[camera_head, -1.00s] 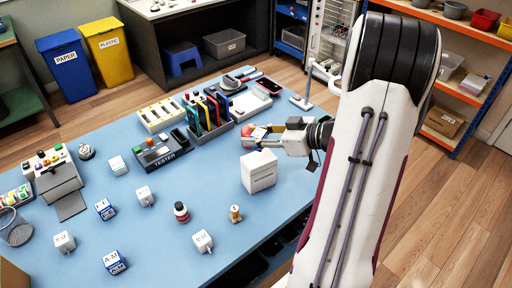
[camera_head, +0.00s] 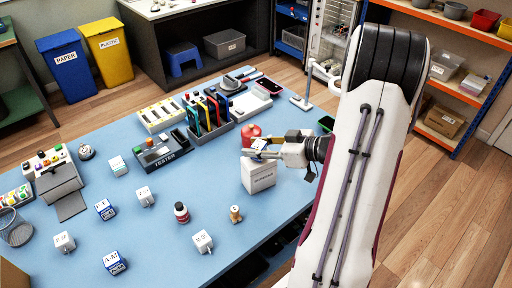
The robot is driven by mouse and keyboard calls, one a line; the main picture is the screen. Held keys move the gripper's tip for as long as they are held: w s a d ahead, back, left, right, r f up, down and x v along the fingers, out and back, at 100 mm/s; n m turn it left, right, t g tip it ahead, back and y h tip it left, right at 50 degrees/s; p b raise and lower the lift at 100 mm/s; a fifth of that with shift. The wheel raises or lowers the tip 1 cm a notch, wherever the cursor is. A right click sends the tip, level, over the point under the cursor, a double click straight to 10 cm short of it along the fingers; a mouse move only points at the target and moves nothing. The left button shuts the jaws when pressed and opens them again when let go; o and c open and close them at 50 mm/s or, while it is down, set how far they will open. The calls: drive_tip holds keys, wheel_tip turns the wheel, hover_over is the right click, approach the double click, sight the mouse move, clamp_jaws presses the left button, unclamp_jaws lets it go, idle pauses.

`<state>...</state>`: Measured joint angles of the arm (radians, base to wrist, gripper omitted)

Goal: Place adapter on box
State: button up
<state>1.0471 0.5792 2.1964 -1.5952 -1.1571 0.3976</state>
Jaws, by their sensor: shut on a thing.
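The white box (camera_head: 259,178) stands upright on the blue table, right of the middle. My gripper (camera_head: 262,148) reaches in from the right and is just over the top of the box. It is shut on a small pale thing, which I take to be the adapter (camera_head: 258,145); the fingers hide much of it. I cannot tell whether it touches the box top.
A red object (camera_head: 251,131) stands just behind the box. A tester (camera_head: 161,151) and a rack of coloured slabs (camera_head: 210,120) are further left. Small white cubes (camera_head: 203,240), a dark bottle (camera_head: 181,212) and a wooden piece (camera_head: 235,213) stand in front. Table between them is clear.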

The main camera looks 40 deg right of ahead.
drive_tip(key=shift+f, duration=0.3)
drive_tip(key=o, duration=1)
drive_tip(key=shift+r, duration=0.15)
drive_tip(key=shift+s, duration=0.1)
drive_tip(key=v, duration=1.2)
drive_tip(key=shift+d, duration=0.1)
idle(0.3)
